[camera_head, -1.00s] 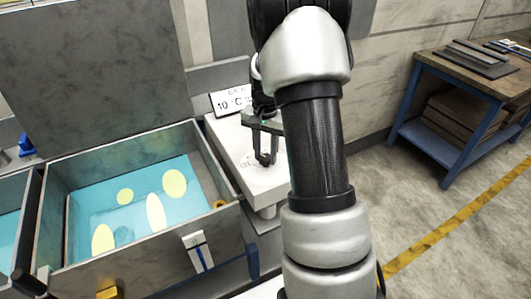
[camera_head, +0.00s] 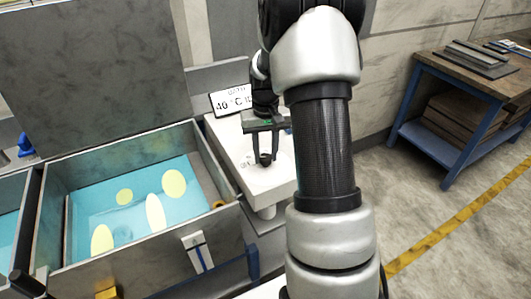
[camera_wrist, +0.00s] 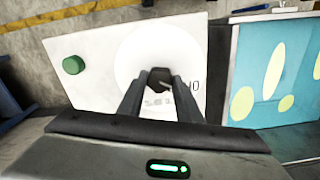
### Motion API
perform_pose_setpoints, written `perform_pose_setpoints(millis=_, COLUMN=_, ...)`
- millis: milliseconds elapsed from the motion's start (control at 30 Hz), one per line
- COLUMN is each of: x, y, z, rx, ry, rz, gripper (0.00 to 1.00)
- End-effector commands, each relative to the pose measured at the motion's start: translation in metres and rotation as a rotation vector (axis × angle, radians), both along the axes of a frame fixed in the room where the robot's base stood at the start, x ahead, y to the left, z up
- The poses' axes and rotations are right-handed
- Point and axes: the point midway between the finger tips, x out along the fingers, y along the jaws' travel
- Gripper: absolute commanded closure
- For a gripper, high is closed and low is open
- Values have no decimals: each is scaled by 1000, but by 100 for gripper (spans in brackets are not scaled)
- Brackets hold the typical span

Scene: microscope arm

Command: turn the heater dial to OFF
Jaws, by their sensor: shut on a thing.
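The heater dial (camera_wrist: 160,80) is a small dark knob on a pale round plate on top of the white heater box (camera_wrist: 85,50). In the head view the dial (camera_head: 265,159) sits between my fingertips. My gripper (camera_head: 266,157) points down with its fingers closed on the dial; in the wrist view the gripper (camera_wrist: 161,84) also has both fingers against it. Dark markings (camera_wrist: 160,101) on the plate are partly hidden by the fingers, so I cannot read the dial's setting. A sign (camera_head: 233,101) behind the box reads about 40 °C, partly hidden.
An open metal bath (camera_head: 130,205) with blue liquid and yellow ovals stands left of the box. A green knob (camera_wrist: 73,65) is on the box in the wrist view. A workbench (camera_head: 475,75) stands at the right, with clear floor before it.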

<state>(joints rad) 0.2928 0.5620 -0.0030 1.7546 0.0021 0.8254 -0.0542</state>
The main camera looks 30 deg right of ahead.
Motion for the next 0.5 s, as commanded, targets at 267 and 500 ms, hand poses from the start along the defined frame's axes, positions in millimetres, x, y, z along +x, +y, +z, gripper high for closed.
perform_pose_setpoints(millis=267, x=0, y=0, z=1, rx=0, ry=-1, rz=32, gripper=91)
perform_pose_setpoints(millis=500, x=0, y=0, z=1, rx=-1, ry=-1, rz=33, gripper=91)
